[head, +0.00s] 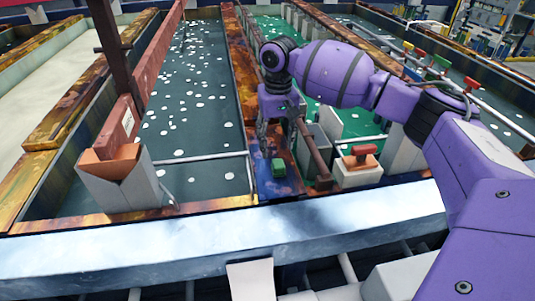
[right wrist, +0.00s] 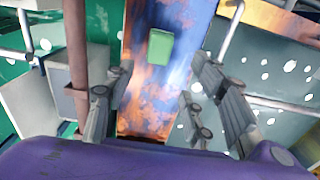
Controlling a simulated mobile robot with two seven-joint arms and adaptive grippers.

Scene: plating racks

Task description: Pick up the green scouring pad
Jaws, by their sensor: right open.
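The green scouring pad (head: 279,168) is a small green block lying on the rusty, blue-stained ledge (head: 263,184) between two tanks. In the right wrist view the pad (right wrist: 160,48) lies on the ledge, beyond the fingertips and roughly centred between them. My right gripper (head: 277,138) points down above the ledge, just behind the pad in the head view. Its fingers, also seen in the right wrist view (right wrist: 160,80), are spread apart with nothing between them. The pad is uncovered and apart from the fingers. My left gripper is not in view.
Dark liquid with white floating bits (head: 200,100) fills the left tank. A pale blue rail (head: 200,240) runs along the front.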

